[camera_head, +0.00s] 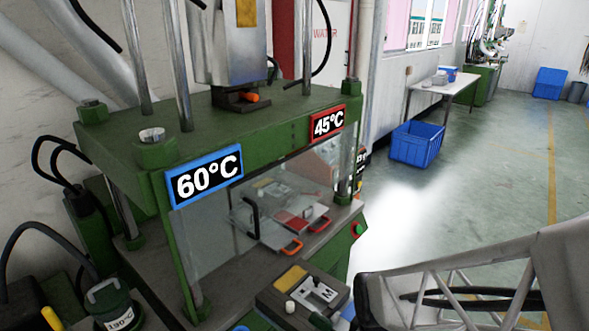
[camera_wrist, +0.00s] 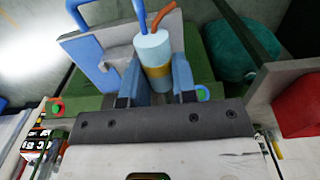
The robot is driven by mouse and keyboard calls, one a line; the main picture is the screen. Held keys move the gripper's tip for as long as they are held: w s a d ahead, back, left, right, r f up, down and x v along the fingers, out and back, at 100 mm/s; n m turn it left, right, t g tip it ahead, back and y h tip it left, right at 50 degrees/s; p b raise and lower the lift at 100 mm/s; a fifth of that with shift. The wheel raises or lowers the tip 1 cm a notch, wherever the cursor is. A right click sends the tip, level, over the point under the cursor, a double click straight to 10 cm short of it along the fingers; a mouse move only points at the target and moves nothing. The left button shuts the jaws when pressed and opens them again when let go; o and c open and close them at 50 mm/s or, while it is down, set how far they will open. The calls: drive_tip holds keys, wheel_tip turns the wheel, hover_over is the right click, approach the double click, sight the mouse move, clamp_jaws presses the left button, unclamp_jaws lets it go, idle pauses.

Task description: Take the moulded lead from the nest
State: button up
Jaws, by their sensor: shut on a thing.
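In the wrist view my gripper (camera_wrist: 158,84) has its two blue fingers closed on the sides of a pale blue cylinder with a yellow band, which appears to be the moulded lead (camera_wrist: 152,48). A blue cord and an orange cord rise near its top. A grey plate (camera_wrist: 105,62) with a blue edge lies behind and left of it. I cannot tell which part is the nest, or whether the lead still touches it. My gripper does not show clearly in the head view.
A green press (camera_head: 250,135) with 60°C and 45°C signs has a clear guard and tooling with red and orange handles (camera_head: 292,247). A block marked M (camera_head: 318,291) stands in front. A red block (camera_wrist: 298,103) is at the wrist view's right. A blue crate (camera_head: 416,144) is on the floor.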

drive_tip(key=s, duration=0.6)
drive_tip(key=shift+s+r, duration=0.3)
drive_tip(key=shift+r, duration=0.05)
